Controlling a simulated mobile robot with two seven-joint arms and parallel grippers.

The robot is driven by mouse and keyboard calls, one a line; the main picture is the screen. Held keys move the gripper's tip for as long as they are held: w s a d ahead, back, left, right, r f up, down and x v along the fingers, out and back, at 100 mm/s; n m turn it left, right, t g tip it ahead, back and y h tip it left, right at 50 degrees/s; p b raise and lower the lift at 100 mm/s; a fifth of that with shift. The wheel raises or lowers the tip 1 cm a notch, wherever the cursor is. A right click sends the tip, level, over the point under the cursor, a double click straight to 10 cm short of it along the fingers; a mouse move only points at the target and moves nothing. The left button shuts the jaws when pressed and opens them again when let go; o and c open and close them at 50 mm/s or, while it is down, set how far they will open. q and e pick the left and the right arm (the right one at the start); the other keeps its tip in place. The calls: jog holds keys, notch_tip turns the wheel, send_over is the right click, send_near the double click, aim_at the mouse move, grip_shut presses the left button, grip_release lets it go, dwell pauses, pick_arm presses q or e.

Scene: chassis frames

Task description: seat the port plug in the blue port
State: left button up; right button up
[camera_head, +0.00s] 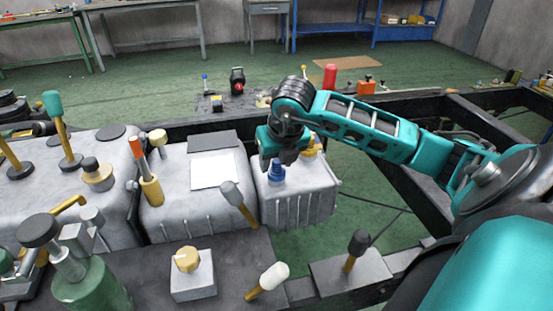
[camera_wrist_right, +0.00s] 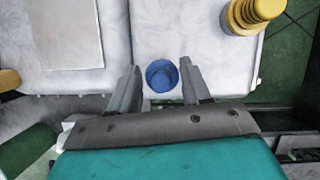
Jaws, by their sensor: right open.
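A blue stepped fitting (camera_head: 277,174) stands upright on the light grey block at the centre of the head view. In the right wrist view its round blue top (camera_wrist_right: 162,75) lies between my open fingers, with a gap on each side. I cannot tell the port plug from the blue port here; only one blue piece shows. My right gripper (camera_head: 279,160) is open and points down just above the blue fitting, with nothing held. It also shows in the right wrist view (camera_wrist_right: 160,68). My left gripper is not in view.
A yellow stepped fitting (camera_head: 311,148) stands close behind, on the same block; it also shows in the right wrist view (camera_wrist_right: 252,14). A grey-headed lever (camera_head: 236,200) rises left of the block. A white plate (camera_head: 213,170) lies farther left. Dark frame rails surround the block.

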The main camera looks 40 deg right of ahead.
pick_arm(q)
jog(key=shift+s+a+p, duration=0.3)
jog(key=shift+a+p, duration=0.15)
jog(key=shift+p, duration=0.15)
pick_arm(e)
jog(key=v, duration=1.2)
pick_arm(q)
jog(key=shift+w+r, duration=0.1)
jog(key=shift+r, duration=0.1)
pick_arm(e)
jog(key=shift+r, duration=0.1)
